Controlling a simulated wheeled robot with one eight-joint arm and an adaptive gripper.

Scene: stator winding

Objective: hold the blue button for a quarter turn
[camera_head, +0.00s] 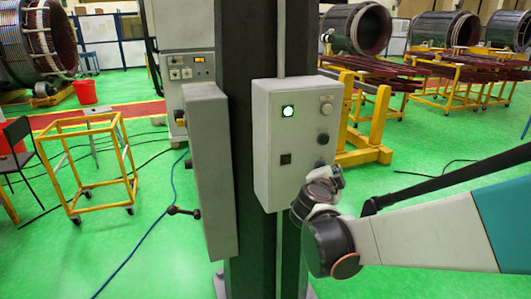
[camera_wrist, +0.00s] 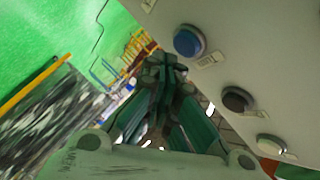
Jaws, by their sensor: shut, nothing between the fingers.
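The blue button (camera_wrist: 188,41) is a round cap in a pale ring on the control box. In the wrist view it is at upper middle, just right of my fingertips. My gripper (camera_wrist: 166,62) is shut and empty, with its tips close to the button; a narrow gap shows between them in the picture, but depth is hard to judge.
The box is fixed to a dark column (camera_head: 250,255). A grey panel (camera_head: 208,170) stands left. Green floor lies around, with a yellow frame cart (camera_head: 85,165).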

